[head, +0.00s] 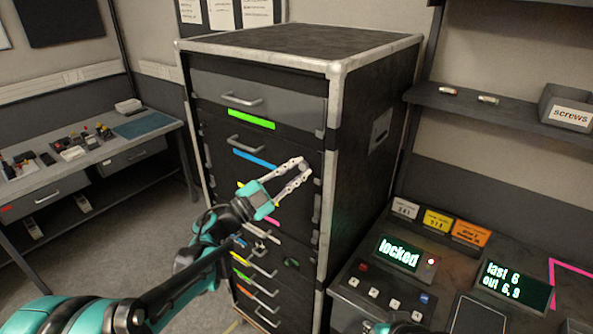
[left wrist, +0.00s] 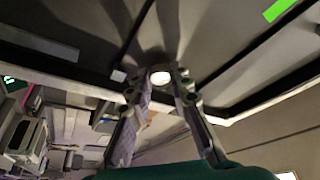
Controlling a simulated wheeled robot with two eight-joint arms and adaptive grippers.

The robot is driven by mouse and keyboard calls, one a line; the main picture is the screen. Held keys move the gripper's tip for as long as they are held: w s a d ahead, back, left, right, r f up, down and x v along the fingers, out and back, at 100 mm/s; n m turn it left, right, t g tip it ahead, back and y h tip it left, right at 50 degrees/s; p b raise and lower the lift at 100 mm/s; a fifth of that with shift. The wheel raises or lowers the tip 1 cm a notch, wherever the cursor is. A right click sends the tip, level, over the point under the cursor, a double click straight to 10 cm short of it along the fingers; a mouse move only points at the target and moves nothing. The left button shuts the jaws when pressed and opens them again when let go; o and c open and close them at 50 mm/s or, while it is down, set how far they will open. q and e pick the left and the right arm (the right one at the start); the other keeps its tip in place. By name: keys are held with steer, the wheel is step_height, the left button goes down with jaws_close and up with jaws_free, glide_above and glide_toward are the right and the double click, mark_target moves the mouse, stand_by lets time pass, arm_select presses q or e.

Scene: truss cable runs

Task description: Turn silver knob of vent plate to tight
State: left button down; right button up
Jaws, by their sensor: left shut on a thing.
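My left gripper (head: 305,166) is at the right side of the black rack's front, over a dark panel. In the left wrist view its fingertips (left wrist: 160,77) are closed around a small round pale knob (left wrist: 160,75) on the dark panel. In the head view the fingertips cover the knob. I cannot make out a vent plate outline or any tight mark. My right gripper is not in view; only a bit of dark and teal arm shows at the bottom edge.
The black rack (head: 340,69) has drawers with handles and coloured strips below and above the gripper. A console (head: 428,270) with a "locked" screen stands at the right, under a shelf (head: 480,110) with a screws bin (head: 568,112). A workbench (head: 90,160) stands left.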

arm_select(q)
steer(key=c, duration=1.4)
jaws_free()
steer(key=shift+o, duration=0.2)
steer(key=v, duration=1.2)
